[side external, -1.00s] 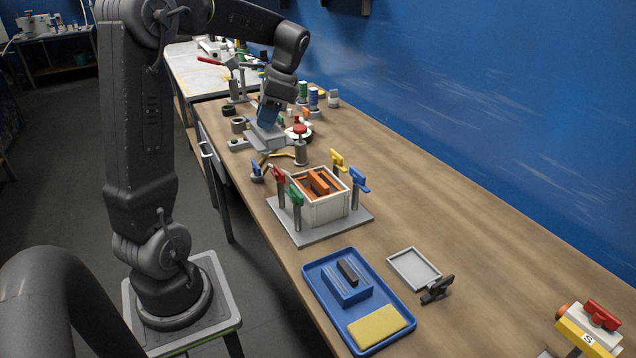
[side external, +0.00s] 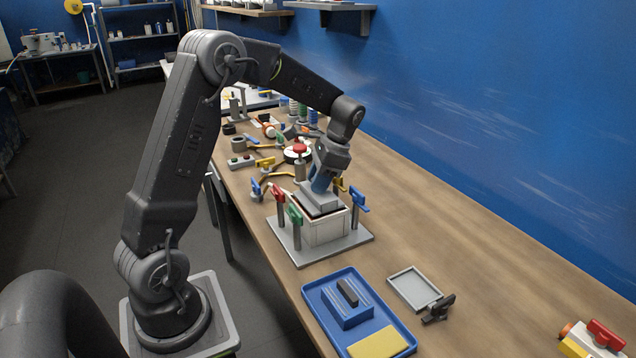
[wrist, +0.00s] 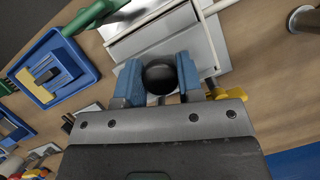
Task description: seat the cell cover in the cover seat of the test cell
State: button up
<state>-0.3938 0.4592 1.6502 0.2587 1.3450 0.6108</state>
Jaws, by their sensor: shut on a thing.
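The test cell (side external: 326,232) is a white open-topped box on a grey base plate. My gripper (side external: 323,182), with blue fingers, is directly above it. The gripper is shut on the cell cover (side external: 319,198), a grey plate, by its round black knob. The knob (wrist: 160,77) shows between the blue finger pads in the wrist view. The cover is over the mouth of the cell, with a dark opening visible below its near edge. I cannot tell whether it touches the rim. The cover and fingers hide the orange plates inside the cell and most of the cover seat.
Red (side external: 278,194), green (side external: 295,215), blue (side external: 360,198) and yellow clamps stand around the cell. In front are a blue tray (side external: 312,290) with a blue block and yellow pad, and a grey tray (side external: 415,287).

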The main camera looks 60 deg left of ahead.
jog(key=shift+f, duration=0.45)
jog(key=o, duration=1)
jog(key=shift+f, duration=0.1)
jog(key=v, duration=1.2)
jog(key=s+d+r+n+t, duration=0.1)
jog(key=s+d+r+t, duration=0.4)
jog(key=s+d, duration=0.45)
jog(key=s+d+f+n+t, duration=0.1)
jog(key=s+d, duration=0.2)
jog(key=s, duration=0.1)
jog(key=s+d+f+t+h, duration=0.1)
jog(key=s+d+t, duration=0.1)
jog(key=s+d, duration=0.1)
jog(key=s+d+f+n+t, duration=0.1)
jog(key=s+d+f+t, duration=0.1)
jog(key=s+d, duration=0.1)
jog(key=shift+s+f+n, duration=0.1)
jog(key=shift+s+n, duration=0.2)
jog(key=shift+s, duration=0.6)
